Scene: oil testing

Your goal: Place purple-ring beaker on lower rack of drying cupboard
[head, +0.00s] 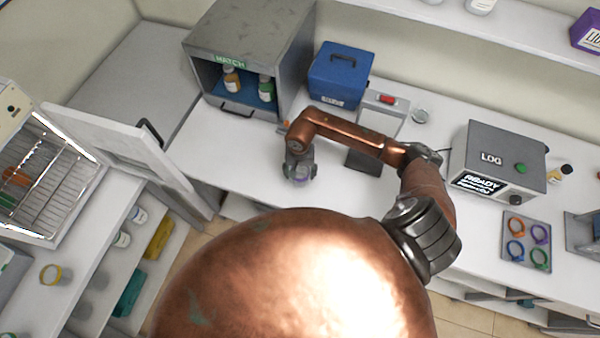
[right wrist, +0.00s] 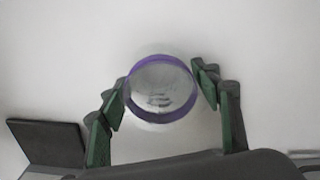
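The purple-ring beaker (right wrist: 160,90) is a clear, round beaker with a purple band, seen from above in the right wrist view. The fingers of my right gripper (right wrist: 160,80) press on both its sides. In the head view, my right gripper (head: 300,170) points down over the white counter, with the beaker (head: 302,180) at its tips. I cannot tell whether the beaker touches the counter. The drying cupboard (head: 40,185) stands at the far left, its door (head: 125,150) swung open and wire racks inside. Something orange sits on a rack. My left gripper is not in view.
A grey hatch box (head: 250,50) with bottles and a blue case (head: 338,75) stand behind my right gripper. A grey LOG device (head: 498,160) and a tray of coloured rings (head: 526,240) are at right. A yellow-ring beaker (head: 50,273) stands at lower left.

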